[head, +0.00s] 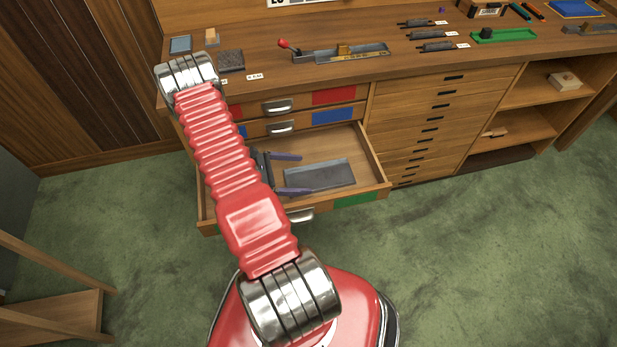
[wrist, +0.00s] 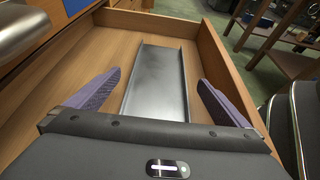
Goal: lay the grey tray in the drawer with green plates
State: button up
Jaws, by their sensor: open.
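The grey tray (head: 320,174) lies flat inside the open bottom drawer (head: 375,175), which has a green plate (head: 355,199) on its front. In the wrist view the tray (wrist: 157,80) rests on the drawer floor between my fingers, with its near end hidden behind the gripper body. My gripper (head: 293,174) is open at the tray's left end in the head view. In the wrist view its two purple fingers (wrist: 160,95) stand apart, with a gap between each finger and the tray.
Closed drawers with a red plate (head: 334,96) and a blue plate (head: 333,116) sit above the open drawer. The bench top (head: 260,58) holds a type holder (head: 340,52), rollers and a green tray (head: 503,36). A wooden stand (head: 55,318) is at lower left. Carpet right of the drawer is clear.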

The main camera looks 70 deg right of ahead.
jog(key=shift+v, duration=2.35)
jog(key=shift+w+r, duration=0.2)
jog(key=w+a+r+m+t+y, duration=0.1)
jog(key=w+a+r+m+t, duration=0.1)
jog(key=w+a+r, duration=0.45)
jog(key=w+a+r+m+t, duration=0.15)
jog(key=a+r, duration=0.25)
jog(key=r, duration=0.5)
jog(key=w+a+r+m+t+y, duration=0.1)
jog(key=w+a+r+t, duration=0.2)
jog(key=w+a+r, duration=0.35)
jog(key=s+a+r+m+t+y, duration=0.1)
jog(key=s+a+r+t+y, duration=0.1)
jog(key=a+r+t, duration=0.3)
jog(key=s+a+r+t+y, duration=0.3)
jog(key=a+r+t, duration=0.2)
jog(key=a+r, duration=0.9)
jog(key=a, duration=0.7)
jog(key=shift+m+t, duration=0.35)
